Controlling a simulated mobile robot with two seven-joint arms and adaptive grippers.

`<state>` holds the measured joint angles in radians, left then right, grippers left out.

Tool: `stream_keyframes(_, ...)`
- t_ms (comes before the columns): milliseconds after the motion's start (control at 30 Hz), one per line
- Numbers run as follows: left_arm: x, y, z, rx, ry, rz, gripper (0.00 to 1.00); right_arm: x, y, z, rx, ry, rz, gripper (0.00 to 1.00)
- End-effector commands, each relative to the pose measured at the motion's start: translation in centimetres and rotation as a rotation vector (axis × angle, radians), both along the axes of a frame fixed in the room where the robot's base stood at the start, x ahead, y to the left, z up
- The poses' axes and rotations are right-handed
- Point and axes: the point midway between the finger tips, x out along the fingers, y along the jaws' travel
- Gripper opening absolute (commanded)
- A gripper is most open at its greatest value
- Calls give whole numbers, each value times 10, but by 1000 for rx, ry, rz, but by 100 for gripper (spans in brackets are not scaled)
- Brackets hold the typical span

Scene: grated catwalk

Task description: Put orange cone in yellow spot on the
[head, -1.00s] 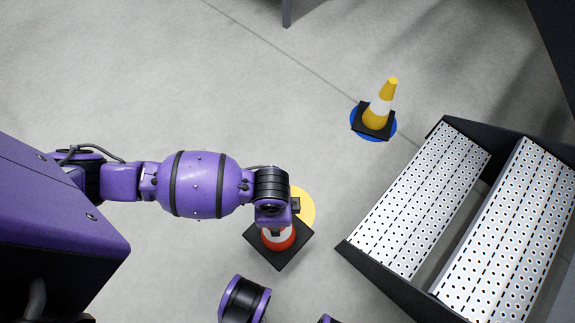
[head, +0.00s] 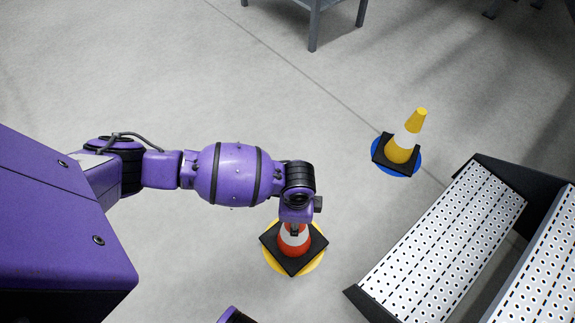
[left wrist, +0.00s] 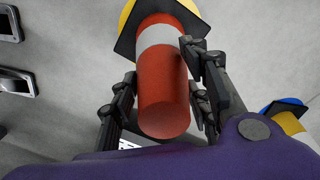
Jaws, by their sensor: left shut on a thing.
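The orange cone (head: 293,248), with a white band and a square black base, is upright over the yellow spot (head: 317,265) in the head view. Yellow shows around the base's edges; I cannot tell whether the base touches the floor. My left gripper (head: 295,228) is above the cone, shut on its upper part, and partly hides it. In the left wrist view the gripper's fingers (left wrist: 160,68) lie on both sides of the orange cone (left wrist: 164,90), and part of the yellow spot (left wrist: 126,14) shows beyond the base. My right gripper is out of view.
A yellow cone (head: 402,147) stands on a blue spot (head: 417,168) at the upper right. Perforated metal steps (head: 445,240) with dark sides fill the lower right. A grey-legged stand (head: 313,25) is at the top. The floor between is clear.

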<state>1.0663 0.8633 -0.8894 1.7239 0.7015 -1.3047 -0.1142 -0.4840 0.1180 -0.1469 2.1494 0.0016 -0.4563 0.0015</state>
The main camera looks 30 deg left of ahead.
Motion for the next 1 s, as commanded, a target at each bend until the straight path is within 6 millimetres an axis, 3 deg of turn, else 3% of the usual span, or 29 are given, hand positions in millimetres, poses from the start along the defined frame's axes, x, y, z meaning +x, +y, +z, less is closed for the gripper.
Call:
stream_keyframes(167, 1, -1, -27, 0, -1, -1, 0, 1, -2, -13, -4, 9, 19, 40)
stream_keyframes(567, 1, -1, -30, -1, -3, -1, 0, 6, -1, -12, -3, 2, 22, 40)
stream_keyframes(600, 0, -1, -30, 0, -2, -1, 49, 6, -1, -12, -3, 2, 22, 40)
stream_keyframes(700, 0, -1, -30, 0, -2, -1, 62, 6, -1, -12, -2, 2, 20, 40)
stream_keyframes(1000, 0, -1, -30, 0, -2, -1, 62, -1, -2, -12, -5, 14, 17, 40)
